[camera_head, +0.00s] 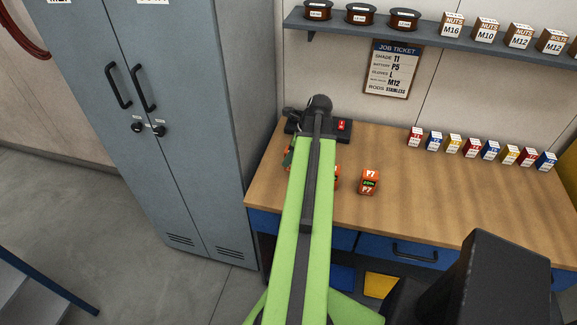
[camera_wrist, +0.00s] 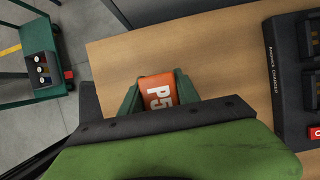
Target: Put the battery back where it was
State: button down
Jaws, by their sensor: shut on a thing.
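An orange battery marked P5 (camera_wrist: 158,91) is between the two dark green fingers of my gripper (camera_wrist: 157,93) in the wrist view. The gripper is shut on it, over the wooden bench. I cannot tell whether the battery touches the bench top. The black charger (camera_wrist: 287,85) lies to the right of the battery, apart from it. In the head view the charger (camera_head: 295,127) is at the back left of the bench, partly behind my arm. My arm hides most of the gripper there; orange patches show on both sides of it.
Another orange battery, P7 (camera_head: 369,183), stands on the bench (camera_head: 440,195) right of my arm. A row of small boxes (camera_head: 490,150) stands further right. A grey locker (camera_head: 190,130) is on the left. A green cart (camera_wrist: 35,45) shows in the wrist view.

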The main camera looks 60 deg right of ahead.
notch_tip(320, 180, down, 4)
jog(key=b, duration=0.2)
jog(key=shift+r+b, duration=0.15)
jog(key=shift+b, duration=0.2)
jog(key=shift+r, duration=0.15)
jog(key=c, duration=0.9)
grip_release()
jog(key=shift+r+p, duration=0.3)
jog(key=shift+p, duration=0.15)
jog(key=p+v, duration=1)
jog(key=v, duration=0.1)
jog(key=shift+s+r, duration=0.15)
jog(key=shift+r, duration=0.05)
